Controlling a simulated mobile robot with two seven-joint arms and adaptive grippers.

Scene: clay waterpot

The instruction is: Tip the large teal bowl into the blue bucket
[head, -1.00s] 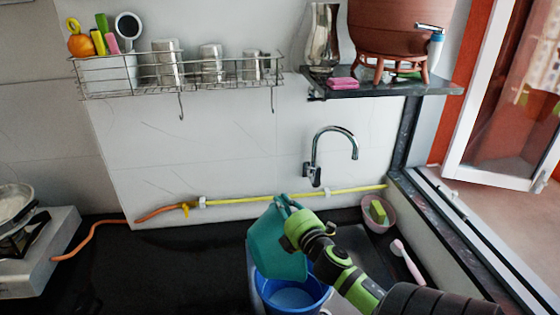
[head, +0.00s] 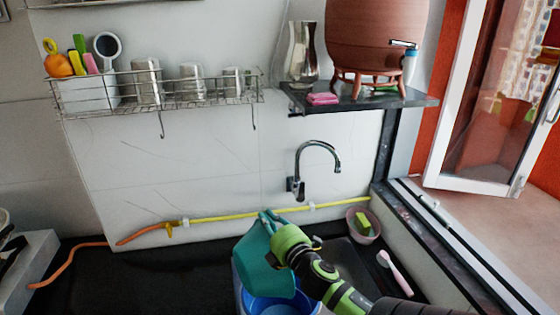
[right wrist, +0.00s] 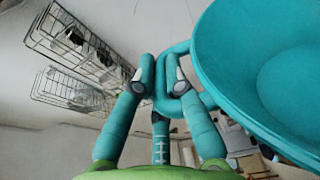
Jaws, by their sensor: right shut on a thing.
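The large teal bowl (head: 262,265) is tipped steeply on its side over the blue bucket (head: 270,307) in the head view. My right gripper (head: 271,217) is at the bowl's upper right and shut on it. In the right wrist view the bowl (right wrist: 250,70) fills the right side, and the fingers of my right gripper (right wrist: 158,72) close on a loop-like handle at its edge. The bucket stands on the dark counter, partly hidden by the bowl and cut by the picture's bottom edge. I see no contents falling. My left gripper is not in view.
A pink bowl with a sponge (head: 363,224) and a pink brush (head: 394,272) lie to the right. A tap (head: 316,165) and yellow hose (head: 240,216) are on the wall behind. The dark counter (head: 150,280) is clear left of the bucket.

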